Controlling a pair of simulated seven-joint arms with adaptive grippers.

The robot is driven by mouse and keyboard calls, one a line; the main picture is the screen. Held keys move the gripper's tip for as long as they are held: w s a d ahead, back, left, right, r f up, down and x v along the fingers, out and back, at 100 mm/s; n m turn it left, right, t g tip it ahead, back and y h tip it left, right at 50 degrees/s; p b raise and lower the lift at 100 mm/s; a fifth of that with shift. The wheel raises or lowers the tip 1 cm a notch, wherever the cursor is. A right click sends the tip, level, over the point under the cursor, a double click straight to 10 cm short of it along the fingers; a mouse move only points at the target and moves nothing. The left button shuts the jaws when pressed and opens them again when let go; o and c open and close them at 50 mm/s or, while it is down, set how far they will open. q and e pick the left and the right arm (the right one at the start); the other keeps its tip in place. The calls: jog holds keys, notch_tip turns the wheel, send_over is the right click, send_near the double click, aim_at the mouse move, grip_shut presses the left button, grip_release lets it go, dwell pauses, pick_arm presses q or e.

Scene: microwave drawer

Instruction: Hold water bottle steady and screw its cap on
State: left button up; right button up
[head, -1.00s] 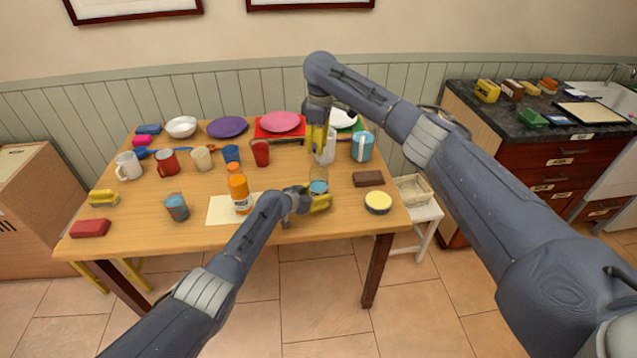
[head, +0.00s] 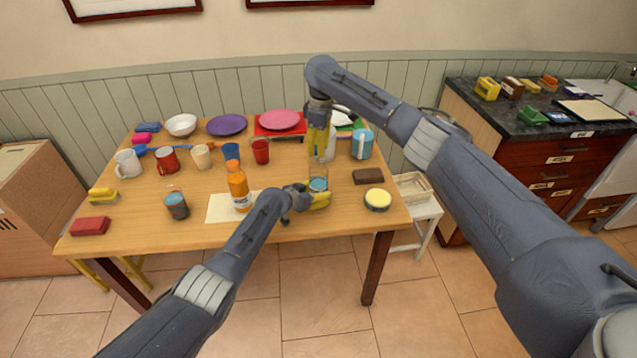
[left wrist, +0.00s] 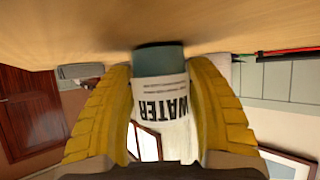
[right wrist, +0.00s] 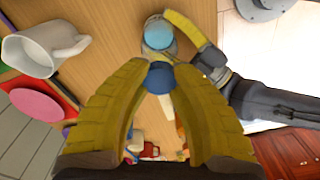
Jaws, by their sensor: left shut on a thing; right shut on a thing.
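The water bottle (left wrist: 165,110) has a white label reading WATER and a blue-green base, and shows upside down in the left wrist view. My left gripper (head: 318,198) is shut on it, with yellow fingers on both sides. In the head view the bottle (head: 318,183) stands upright near the table's front edge. My right gripper (head: 319,141) points down above the bottle, shut on a small blue cap (right wrist: 160,76) in the right wrist view. There the bottle's round light-blue top (right wrist: 158,34) appears beyond the cap. Whether they touch is unclear.
An orange bottle (head: 238,187) stands left of my left gripper on a pale sheet (head: 222,209). A brown block (head: 368,177) and a round yellow-topped tin (head: 378,199) lie to the right. A white mug (right wrist: 45,48) is close to my right gripper.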

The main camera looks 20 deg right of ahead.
jog(key=shift+f, duration=1.1)
dwell(4.3)
pick_arm(q)
jog(key=shift+o, duration=0.7)
jog(key=c, duration=0.8)
jog(key=shift+c, duration=0.2)
pick_arm(e)
jog(key=o, duration=0.9)
grip_shut()
jog(key=m, duration=0.4)
jog(key=shift+m, duration=0.4)
